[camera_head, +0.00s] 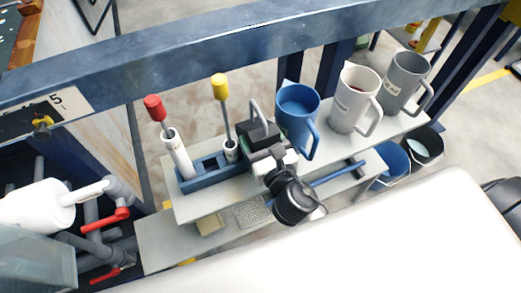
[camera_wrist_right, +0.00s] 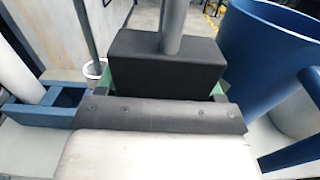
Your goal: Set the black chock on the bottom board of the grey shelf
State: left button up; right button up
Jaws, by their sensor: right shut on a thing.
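The black chock (camera_head: 259,133) is a dark block with a grey bar handle on top. My right gripper (camera_head: 270,156) is shut on it, at the top board (camera_head: 190,210) of the grey shelf. In the right wrist view the chock (camera_wrist_right: 165,65) sits upright between the fingers, its handle rising out of the picture. I cannot tell whether its underside touches the top board. The bottom board (camera_head: 160,250) shows below, in front of the top one, and its rear is hidden. My left gripper is not in view.
A blue rack (camera_head: 188,184) with red- and yellow-handled tools stands left of the chock. A blue jug (camera_head: 297,112), a white jug (camera_head: 352,100) and a grey jug (camera_head: 405,80) stand right. The bottom board holds a mesh pad (camera_head: 252,212) and a tan block (camera_head: 210,225). Its left end is clear.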

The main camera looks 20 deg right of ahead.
notch_tip(320, 180, down, 4)
jog(key=shift+r+b, duration=0.15)
jog(key=shift+b, duration=1)
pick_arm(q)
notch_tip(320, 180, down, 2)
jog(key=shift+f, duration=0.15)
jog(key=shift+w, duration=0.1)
pick_arm(e)
jog(key=o, duration=1)
jog(key=shift+f, duration=0.2)
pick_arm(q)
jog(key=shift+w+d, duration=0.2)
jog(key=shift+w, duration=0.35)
